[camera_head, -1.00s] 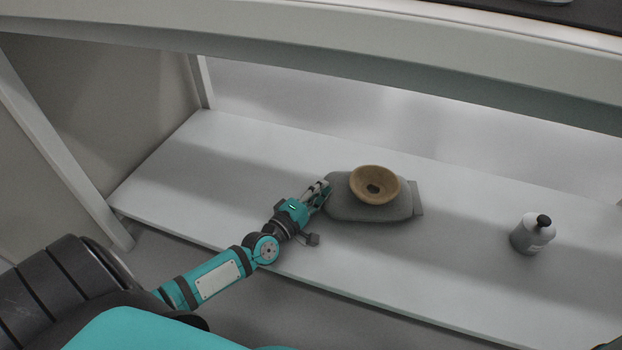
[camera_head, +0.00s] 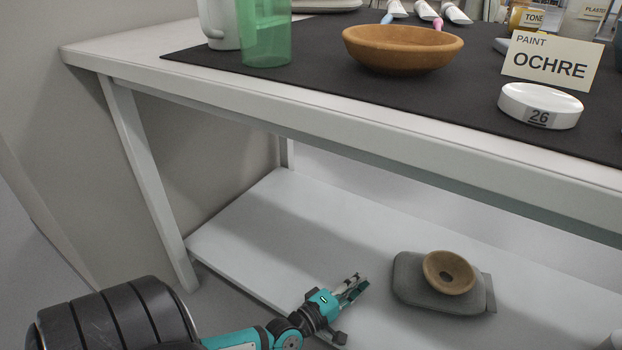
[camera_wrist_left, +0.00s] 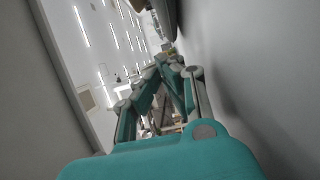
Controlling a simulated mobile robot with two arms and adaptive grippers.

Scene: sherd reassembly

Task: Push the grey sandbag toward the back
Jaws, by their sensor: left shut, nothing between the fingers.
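The grey sandbag (camera_head: 412,283) lies flat on the white lower shelf under the table in the head view. My right gripper is out of view.
The lower shelf (camera_head: 300,225) is clear left of and behind the sandbag. The tabletop edge (camera_head: 330,125) overhangs it, and a table leg (camera_head: 150,185) stands at left. Above are a brown bowl (camera_head: 402,48), a green cup (camera_head: 266,35) and an OCHRE card (camera_head: 550,62).

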